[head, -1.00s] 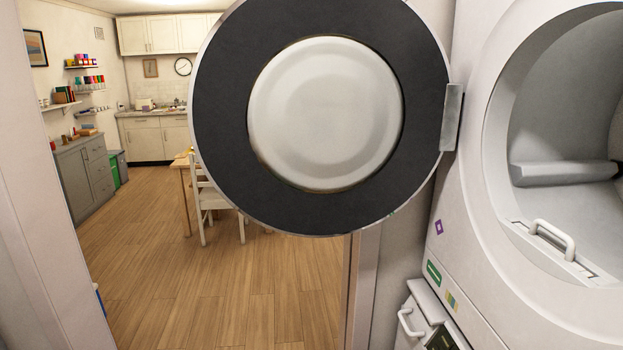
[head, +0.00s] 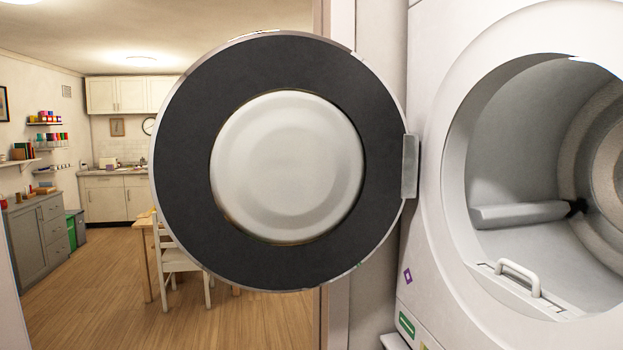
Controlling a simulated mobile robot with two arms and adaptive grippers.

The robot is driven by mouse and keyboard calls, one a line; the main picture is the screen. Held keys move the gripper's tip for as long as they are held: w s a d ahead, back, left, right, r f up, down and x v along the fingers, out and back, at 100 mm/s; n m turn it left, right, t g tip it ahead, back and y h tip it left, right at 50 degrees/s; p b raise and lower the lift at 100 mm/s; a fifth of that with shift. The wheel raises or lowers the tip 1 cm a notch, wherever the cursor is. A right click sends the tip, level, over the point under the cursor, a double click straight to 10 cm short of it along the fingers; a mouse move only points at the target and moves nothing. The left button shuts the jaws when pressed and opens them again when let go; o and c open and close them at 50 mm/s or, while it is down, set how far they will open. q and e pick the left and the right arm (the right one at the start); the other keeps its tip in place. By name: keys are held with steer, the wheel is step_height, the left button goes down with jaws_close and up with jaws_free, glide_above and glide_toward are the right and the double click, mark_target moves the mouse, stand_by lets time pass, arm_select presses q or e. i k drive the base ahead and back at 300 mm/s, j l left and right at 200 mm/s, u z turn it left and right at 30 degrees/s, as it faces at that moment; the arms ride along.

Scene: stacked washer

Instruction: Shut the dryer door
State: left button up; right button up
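The round dryer door (head: 190,160) stands wide open in the middle of the head view. Its inner side faces me, with a black ring around a pale bulging centre. A metal hinge (head: 410,166) joins its right edge to the white dryer (head: 425,235). The dryer's round opening at the right is uncovered, and the drum inside shows. A small handle (head: 519,275) sits at the lower rim of the opening. Neither of my grippers is in view.
A doorway behind the door leads to a kitchen with a wooden floor (head: 110,290). A white chair (head: 180,262) and a table stand there. A grey cabinet (head: 38,238) and shelves are along the left wall. White cupboards (head: 125,95) are at the back.

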mark_target(279, 161)
steer(key=i+j+z, duration=0.1)
steer(key=z, duration=0.35)
steer(key=i+j+z, duration=0.1)
steer(key=z, duration=0.35)
steer(key=j+z, duration=0.3)
steer(key=z, duration=0.15)
steer(key=j+z, duration=0.2)
steer(key=z, duration=0.25)
steer(key=j+z, duration=0.15)
steer(key=j, duration=0.35)
steer(key=j+z, duration=0.1)
steer(key=j, duration=0.35)
steer(key=k+j+z, duration=0.15)
steer(key=j, duration=0.3)
steer(key=j+z, duration=0.15)
steer(key=j, duration=0.35)
steer(key=k+j+z, duration=0.15)
steer(key=j, duration=0.3)
steer(key=k+j+z, duration=0.1)
steer(key=j, duration=0.35)
steer(key=k+j, duration=0.1)
steer(key=j, duration=0.25)
steer(key=k+j, duration=0.15)
steer(key=j, duration=0.2)
